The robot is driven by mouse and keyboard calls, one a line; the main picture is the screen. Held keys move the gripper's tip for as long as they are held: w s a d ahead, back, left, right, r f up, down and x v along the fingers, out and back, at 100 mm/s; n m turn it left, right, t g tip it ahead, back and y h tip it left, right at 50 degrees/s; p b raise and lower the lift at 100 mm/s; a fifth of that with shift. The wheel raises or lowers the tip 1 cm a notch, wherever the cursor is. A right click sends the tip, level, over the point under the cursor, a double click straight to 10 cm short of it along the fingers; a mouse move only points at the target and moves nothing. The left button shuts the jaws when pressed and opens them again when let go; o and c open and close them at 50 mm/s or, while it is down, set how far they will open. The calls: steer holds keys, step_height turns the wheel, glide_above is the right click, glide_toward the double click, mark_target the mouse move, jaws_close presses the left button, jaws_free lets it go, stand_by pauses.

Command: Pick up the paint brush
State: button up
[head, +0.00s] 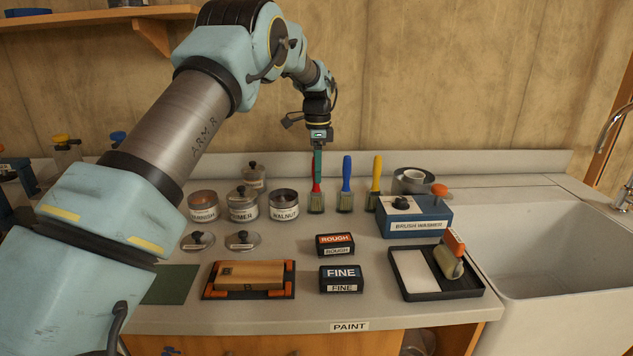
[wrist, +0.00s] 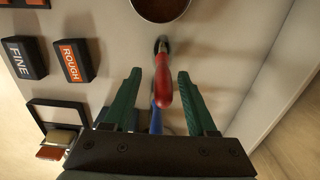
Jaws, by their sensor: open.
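Paint brushes stand bristles down in a row at the back of the counter: a red-handled brush (head: 316,201), a blue-handled brush (head: 345,190) and a yellow-handled brush (head: 374,186). My gripper (head: 317,166) points down over the red brush, its green fingers overlapping the handle. In the wrist view, my gripper (wrist: 160,76) is open, and the red handle (wrist: 163,88) shows between the two fingers with a gap on each side. Part of the blue brush (wrist: 155,118) shows beyond it, partly hidden by the red handle and the gripper.
Labelled tins, including walnut (head: 284,206), stand left of the brushes. A blue brush washer (head: 417,222) stands to the right. Rough (head: 335,240) and fine (head: 344,275) blocks lie in front, beside a black roller tray (head: 440,292). A sink (head: 550,245) is at far right.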

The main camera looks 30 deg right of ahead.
mark_target(317, 191)
steer(key=shift+w+f+p, duration=0.15)
steer(key=shift+f+p, duration=0.3)
steer(key=shift+f, duration=1.2)
jaws_close()
